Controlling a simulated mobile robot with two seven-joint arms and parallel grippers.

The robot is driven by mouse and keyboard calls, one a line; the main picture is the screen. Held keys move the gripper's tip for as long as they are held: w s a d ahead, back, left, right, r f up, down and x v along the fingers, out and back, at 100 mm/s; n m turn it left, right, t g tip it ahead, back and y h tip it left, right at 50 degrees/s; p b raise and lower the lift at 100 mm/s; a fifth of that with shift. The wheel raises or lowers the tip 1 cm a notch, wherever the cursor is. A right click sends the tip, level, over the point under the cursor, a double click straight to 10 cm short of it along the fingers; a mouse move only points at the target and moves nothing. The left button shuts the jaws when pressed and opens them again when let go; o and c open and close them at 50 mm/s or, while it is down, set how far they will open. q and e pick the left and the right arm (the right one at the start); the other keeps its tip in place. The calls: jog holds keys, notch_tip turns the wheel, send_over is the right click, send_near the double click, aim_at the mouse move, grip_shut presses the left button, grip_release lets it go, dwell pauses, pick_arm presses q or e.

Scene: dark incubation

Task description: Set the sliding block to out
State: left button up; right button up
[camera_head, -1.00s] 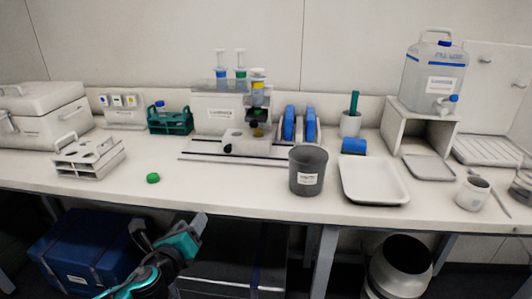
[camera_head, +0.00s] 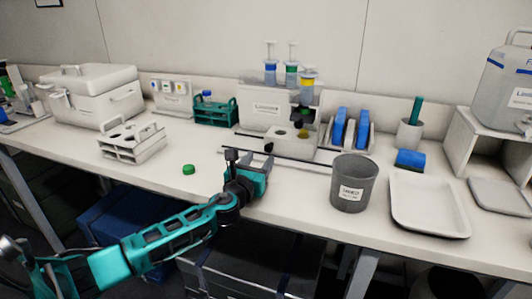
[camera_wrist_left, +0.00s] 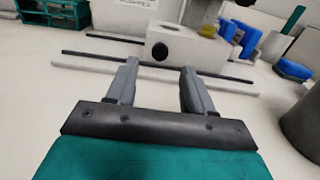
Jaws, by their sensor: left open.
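The sliding block (camera_head: 292,140) is a pale block with a dark round hole in its front. It sits on dark rails (camera_head: 262,152) on the bench, below a stand holding a yellow-banded syringe (camera_head: 307,88). In the left wrist view the block (camera_wrist_left: 180,50) is ahead of my fingers, slightly right, with the rails crossing in front. My left gripper (camera_head: 250,158) is open and empty over the bench, in front of the rails and left of the block. Its two fingers (camera_wrist_left: 157,85) are apart and do not touch the block. My right gripper is not in view.
A grey bin (camera_head: 354,185) and a white tray (camera_head: 428,205) stand to the right. A green cap (camera_head: 188,169) lies to the left, near a white rack (camera_head: 133,142). A teal rack (camera_head: 215,112) and blue-sided holders (camera_head: 350,128) flank the station.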

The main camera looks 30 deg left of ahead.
aim_at(268, 149)
pick_arm(q)
jog(key=x, duration=0.5)
jog(key=shift+w+b, duration=0.35)
jog(key=shift+w, duration=0.05)
jog(key=shift+c, duration=0.5)
grip_shut()
